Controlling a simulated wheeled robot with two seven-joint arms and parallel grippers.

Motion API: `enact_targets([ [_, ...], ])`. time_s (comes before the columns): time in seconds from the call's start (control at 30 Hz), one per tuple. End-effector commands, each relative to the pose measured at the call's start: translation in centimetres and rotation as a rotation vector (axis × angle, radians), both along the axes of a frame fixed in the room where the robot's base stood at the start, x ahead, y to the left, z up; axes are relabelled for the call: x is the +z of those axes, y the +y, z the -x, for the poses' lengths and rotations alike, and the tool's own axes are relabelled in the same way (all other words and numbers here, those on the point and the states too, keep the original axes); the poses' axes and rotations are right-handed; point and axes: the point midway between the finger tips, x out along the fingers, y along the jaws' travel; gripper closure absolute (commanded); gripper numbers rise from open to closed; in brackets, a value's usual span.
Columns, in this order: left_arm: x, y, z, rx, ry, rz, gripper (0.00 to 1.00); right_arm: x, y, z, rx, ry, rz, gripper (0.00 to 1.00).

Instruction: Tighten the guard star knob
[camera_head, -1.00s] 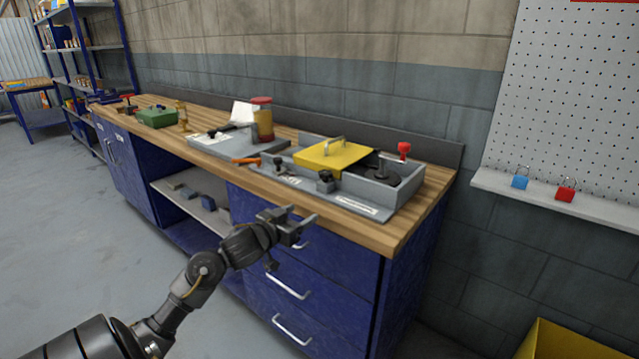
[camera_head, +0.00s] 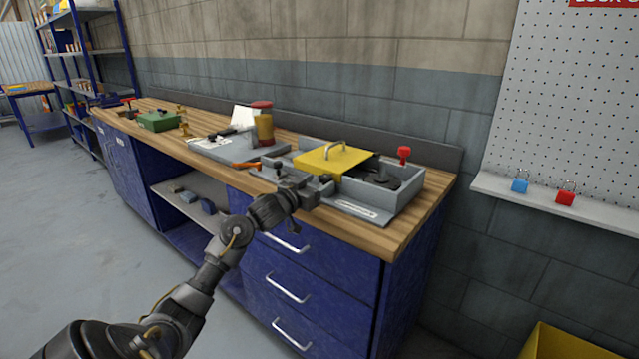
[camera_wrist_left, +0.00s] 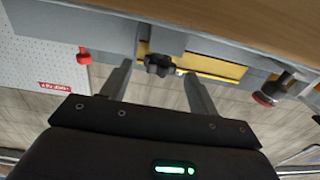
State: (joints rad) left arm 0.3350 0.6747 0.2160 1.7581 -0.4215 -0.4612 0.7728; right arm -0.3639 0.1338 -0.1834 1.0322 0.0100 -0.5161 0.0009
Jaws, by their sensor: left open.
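A dark star knob (camera_wrist_left: 159,65) shows in the left wrist view on the front of the grey fixture, beside the yellow guard (camera_head: 345,160). My left gripper (camera_head: 318,187) is open at the front edge of the fixture (camera_head: 372,191) in the head view. In the left wrist view its two fingers (camera_wrist_left: 159,78) stand on either side of the star knob, with space between. I cannot tell whether the knob lies fully between the tips. In the head view the gripper hides the knob. My right gripper is not in view.
A red knob (camera_head: 404,153) rises at the fixture's back right. An orange-handled tool (camera_head: 245,165) and a red-lidded jar (camera_head: 262,122) are to the left on the wooden bench (camera_head: 408,228). A green box (camera_head: 158,121) sits farther left. The bench's front right corner is clear.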

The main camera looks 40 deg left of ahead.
Motion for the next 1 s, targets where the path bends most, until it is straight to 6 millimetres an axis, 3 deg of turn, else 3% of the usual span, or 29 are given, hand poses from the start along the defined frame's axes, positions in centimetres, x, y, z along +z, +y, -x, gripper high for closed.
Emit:
enact_targets([
  [0.2, 0.0, 0.1, -1.5, 0.000, 0.000, -0.001, 0.40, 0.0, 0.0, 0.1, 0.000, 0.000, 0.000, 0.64],
  [0.47, 0.0, 0.0, -1.6, 0.000, 0.001, -0.001, 0.40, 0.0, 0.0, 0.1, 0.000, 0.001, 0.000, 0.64],
  [0.8, 0.0, 0.0, -1.5, 0.000, 0.001, -0.001, 0.83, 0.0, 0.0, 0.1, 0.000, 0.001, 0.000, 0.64],
  [1.0, 0.1, 0.1, -1.5, -0.012, 0.001, -0.001, 0.84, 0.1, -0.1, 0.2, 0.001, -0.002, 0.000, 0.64],
])
